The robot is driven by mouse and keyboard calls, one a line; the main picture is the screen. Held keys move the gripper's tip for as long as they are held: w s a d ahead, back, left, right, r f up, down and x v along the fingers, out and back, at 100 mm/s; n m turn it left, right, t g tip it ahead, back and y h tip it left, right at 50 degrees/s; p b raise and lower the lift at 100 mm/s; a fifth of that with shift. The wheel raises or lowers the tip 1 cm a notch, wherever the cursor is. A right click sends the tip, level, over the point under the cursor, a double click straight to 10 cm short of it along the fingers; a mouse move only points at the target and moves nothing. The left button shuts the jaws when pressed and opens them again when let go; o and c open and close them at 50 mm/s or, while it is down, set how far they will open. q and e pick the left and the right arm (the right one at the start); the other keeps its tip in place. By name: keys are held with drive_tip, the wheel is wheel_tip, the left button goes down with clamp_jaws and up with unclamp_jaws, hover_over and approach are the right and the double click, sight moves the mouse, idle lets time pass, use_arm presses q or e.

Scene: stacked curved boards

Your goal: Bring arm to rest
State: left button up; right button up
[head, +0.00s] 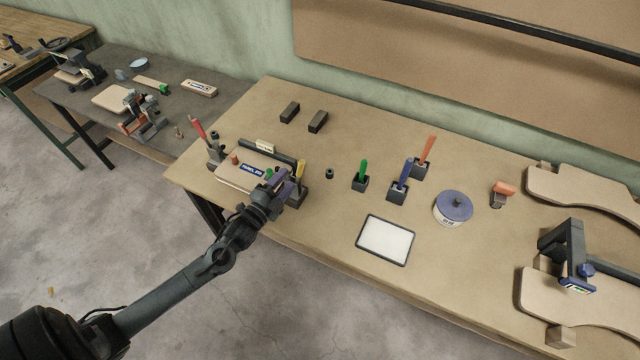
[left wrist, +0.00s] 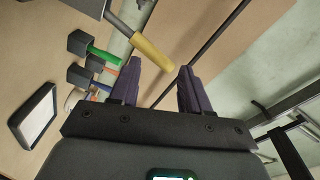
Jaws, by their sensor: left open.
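My left gripper (head: 278,184) is open over the near left part of the wooden table, beside a yellow-handled tool (head: 300,171) in a dark block. In the left wrist view its two purple fingers (left wrist: 158,88) are apart with nothing between them. The yellow handle (left wrist: 153,53) lies just beyond the fingertips there; I cannot tell whether it touches them. My left arm reaches in from the lower left. A small board with a blue label (head: 252,170) lies behind the gripper and is partly hidden by it. My right gripper is not in view.
Green (head: 363,170), blue (head: 403,175) and orange-handled (head: 428,150) tools stand in dark blocks. A white tray (head: 385,240), a round tin (head: 453,208) and curved boards (head: 585,195) with a clamp (head: 572,250) lie to the right.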

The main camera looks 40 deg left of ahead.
use_arm(q)
drive_tip(key=shift+s+d, duration=0.1)
drive_tip(key=shift+s, duration=0.3)
drive_tip(key=shift+w, duration=0.1)
drive_tip(key=shift+d, duration=0.1)
